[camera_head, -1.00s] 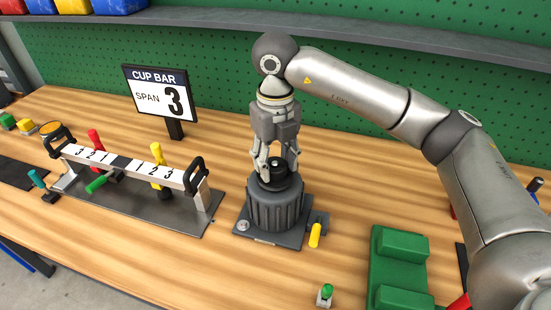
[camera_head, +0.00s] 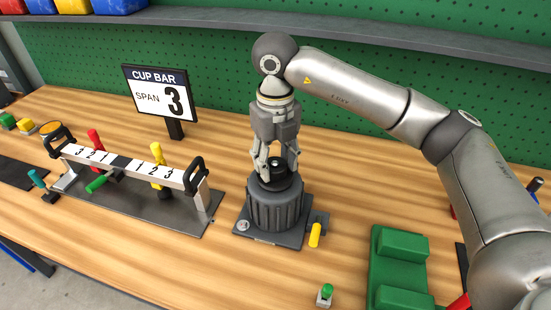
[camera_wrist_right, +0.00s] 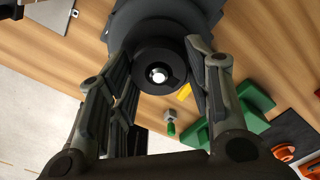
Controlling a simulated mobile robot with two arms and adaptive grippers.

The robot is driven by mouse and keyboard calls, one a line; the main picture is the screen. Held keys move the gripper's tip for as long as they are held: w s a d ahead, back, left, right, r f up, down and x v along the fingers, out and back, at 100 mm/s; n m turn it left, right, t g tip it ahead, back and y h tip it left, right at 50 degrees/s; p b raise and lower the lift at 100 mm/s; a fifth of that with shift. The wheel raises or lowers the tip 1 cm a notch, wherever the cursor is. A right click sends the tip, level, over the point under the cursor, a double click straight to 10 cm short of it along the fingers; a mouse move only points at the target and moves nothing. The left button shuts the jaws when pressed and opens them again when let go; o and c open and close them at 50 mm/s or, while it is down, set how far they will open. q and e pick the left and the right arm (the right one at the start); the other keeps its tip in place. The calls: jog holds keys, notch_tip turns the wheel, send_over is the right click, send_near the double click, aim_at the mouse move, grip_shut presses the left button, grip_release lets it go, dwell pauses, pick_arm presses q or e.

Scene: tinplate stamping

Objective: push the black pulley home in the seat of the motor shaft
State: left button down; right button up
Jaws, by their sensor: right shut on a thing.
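The black pulley (camera_head: 277,181) sits at the top of the dark ribbed motor (camera_head: 275,208), at its shaft. My right gripper (camera_head: 277,168) points straight down from above and is shut on the pulley. In the right wrist view the pulley (camera_wrist_right: 160,57) lies between the two fingers, with the bright shaft end (camera_wrist_right: 158,75) showing in its bore. The fingers hide part of the pulley's sides, and I cannot tell whether a gap is left under it. My left gripper is not in view.
The motor stands on a dark plate with a yellow-handled clamp (camera_head: 315,235) at its right. A numbered bar rack (camera_head: 130,165) and a "CUP BAR SPAN 3" sign (camera_head: 160,92) stand to the left. A green fixture (camera_head: 385,270) and a green-tipped switch (camera_head: 325,294) are at the front right.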

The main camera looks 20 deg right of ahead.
jog(key=shift+r, duration=0.1)
jog(key=o, duration=1.4)
jog(key=shift+o, duration=0.2)
notch_tip(320, 180, up, 12)
dwell(1.1)
